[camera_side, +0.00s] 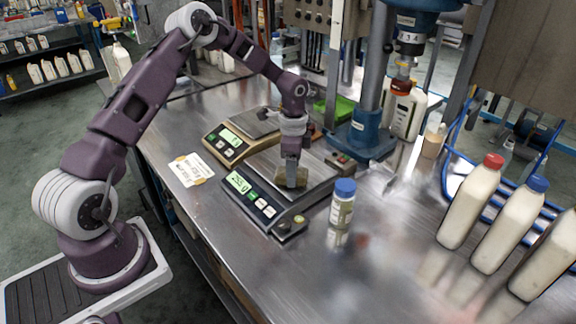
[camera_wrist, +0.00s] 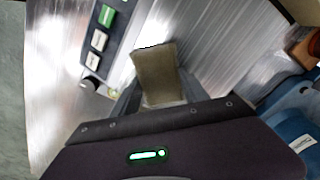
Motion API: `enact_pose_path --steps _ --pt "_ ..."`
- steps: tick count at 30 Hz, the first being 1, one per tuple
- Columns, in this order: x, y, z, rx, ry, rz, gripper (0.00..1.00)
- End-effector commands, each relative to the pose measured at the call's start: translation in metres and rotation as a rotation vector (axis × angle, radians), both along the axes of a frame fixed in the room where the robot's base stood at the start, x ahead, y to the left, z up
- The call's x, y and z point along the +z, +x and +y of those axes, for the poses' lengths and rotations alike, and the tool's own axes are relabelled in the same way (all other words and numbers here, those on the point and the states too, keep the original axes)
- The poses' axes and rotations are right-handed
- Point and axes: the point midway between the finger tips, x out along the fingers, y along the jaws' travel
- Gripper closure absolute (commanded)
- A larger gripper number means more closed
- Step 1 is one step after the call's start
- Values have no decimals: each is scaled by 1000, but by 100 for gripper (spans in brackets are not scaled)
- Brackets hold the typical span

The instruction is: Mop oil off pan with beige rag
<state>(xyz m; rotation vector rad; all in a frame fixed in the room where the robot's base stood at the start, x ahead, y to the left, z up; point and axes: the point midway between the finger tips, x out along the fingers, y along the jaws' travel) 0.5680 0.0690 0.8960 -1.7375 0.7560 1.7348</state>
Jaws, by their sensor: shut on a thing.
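The beige rag (camera_side: 293,178) is a small folded pad in my gripper (camera_side: 291,172). My gripper is shut on it and points down at the pan (camera_side: 318,168) of the front scale. The rag is at the pan's surface; I cannot tell whether it presses on it. In the wrist view the rag (camera_wrist: 158,76) sticks out from between the fingers over the shiny brushed metal pan (camera_wrist: 200,45). The front scale (camera_side: 262,208) has a lit green display whose digits are hard to read. I cannot make out oil on the pan.
A small bottle with a blue cap (camera_side: 342,203) stands close to the right of the front scale. A second scale (camera_side: 228,143) sits behind it. A blue press stand (camera_side: 362,137) rises behind. Several cream bottles (camera_side: 468,205) stand at right. The front bench is clear.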

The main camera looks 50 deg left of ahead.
Motion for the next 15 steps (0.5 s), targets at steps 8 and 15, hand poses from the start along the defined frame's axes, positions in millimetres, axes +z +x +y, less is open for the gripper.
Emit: enact_pose_path --steps 8,15 --pt "0 0 -55 -3 1 1 80" --pt "0 6 -49 5 1 -1 80"
